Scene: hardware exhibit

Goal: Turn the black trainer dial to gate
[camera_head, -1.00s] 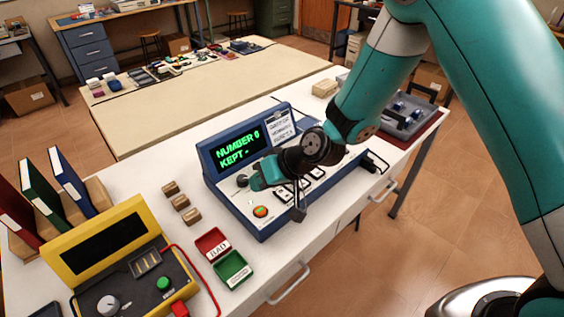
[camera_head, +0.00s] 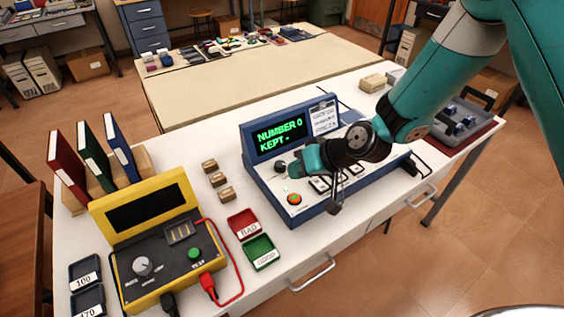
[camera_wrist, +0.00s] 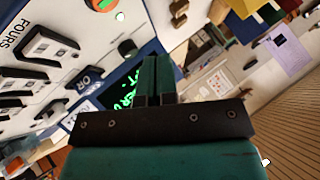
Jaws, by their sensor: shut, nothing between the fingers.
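The blue trainer box (camera_head: 258,184) stands on the white bench, its screen (camera_head: 281,134) reading "NUMBER 0 KEPT -" in green. Its black dial (camera_head: 280,167) is a small round knob below the screen's left part. The dial also shows in the wrist view (camera_wrist: 127,47), left of my fingers. My gripper (camera_head: 299,163) is just right of the dial in the head view, above the panel. Its teal fingers are together and empty in the wrist view (camera_wrist: 157,75). I see a gap in the picture between fingers and dial; the dial's pointer and the gate label are not readable.
A yellow tester (camera_head: 151,206) with a grey knob and red lead stands to the left. Red (camera_head: 242,213) and green (camera_head: 270,239) trays lie between it and the trainer. Several small brown blocks (camera_head: 218,180) lie behind them. A grey tray (camera_head: 437,131) is at the right.

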